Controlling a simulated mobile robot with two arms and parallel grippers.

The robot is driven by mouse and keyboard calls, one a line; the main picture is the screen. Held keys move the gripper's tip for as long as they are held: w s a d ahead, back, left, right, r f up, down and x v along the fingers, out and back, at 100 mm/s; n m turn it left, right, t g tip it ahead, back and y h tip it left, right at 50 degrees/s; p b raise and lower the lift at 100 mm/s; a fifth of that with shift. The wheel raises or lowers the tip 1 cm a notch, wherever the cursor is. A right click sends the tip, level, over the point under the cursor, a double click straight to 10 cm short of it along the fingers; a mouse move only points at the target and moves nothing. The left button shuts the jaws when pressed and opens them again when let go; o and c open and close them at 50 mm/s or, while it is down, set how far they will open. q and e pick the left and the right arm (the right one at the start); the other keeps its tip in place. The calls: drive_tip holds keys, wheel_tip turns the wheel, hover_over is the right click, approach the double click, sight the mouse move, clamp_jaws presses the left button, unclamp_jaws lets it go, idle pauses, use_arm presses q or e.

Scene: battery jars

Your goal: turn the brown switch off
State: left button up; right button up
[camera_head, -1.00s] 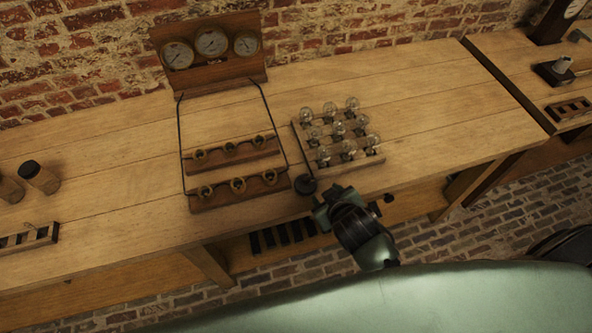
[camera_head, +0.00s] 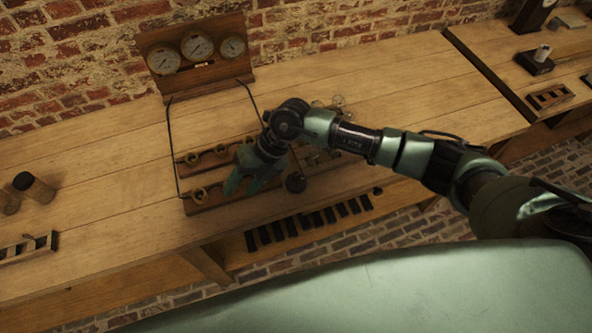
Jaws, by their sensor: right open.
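A round dark switch-like piece (camera_head: 296,183) sits near the front of the bench, just right of the front wooden socket strip (camera_head: 205,201). A smaller dark knob (camera_head: 377,190) is further right at the bench's front edge. I cannot tell for sure which is the brown switch, since both look nearly black. My right gripper (camera_head: 243,184) is open, its green fingers pointing down over the front strip, left of the round piece. The fingers hide the middle and right of that strip; I cannot tell whether they touch it. My left gripper is not in view.
A wooden board with three gauges (camera_head: 197,47) stands at the back, with dark wires running to the strips. My right arm partly covers the bulb rack. A lidded brown jar (camera_head: 32,186) stands at left. Several dark slots or pieces (camera_head: 310,221) lie below the bench edge.

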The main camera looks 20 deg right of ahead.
sight(296, 175)
drive_tip(key=w+d+h, duration=0.1)
drive_tip(key=d+h, duration=0.1)
drive_tip(key=d, duration=0.3)
drive_tip(key=w+d+f+h, duration=0.1)
drive_tip(key=w+d+h, duration=0.1)
drive_tip(key=d, duration=0.3)
drive_tip(key=w+d+h, duration=0.1)
drive_tip(key=d+h, duration=0.2)
drive_tip(key=d, duration=0.2)
drive_tip(key=shift+w+d+f, duration=0.15)
drive_tip(key=shift+w+f, duration=0.05)
drive_tip(key=shift+f, duration=0.05)
drive_tip(key=shift+f+p, duration=0.3)
drive_tip(key=shift+p, duration=0.1)
wheel_tip(296, 175, down, 7)
drive_tip(key=shift+p, duration=0.8)
clamp_jaws()
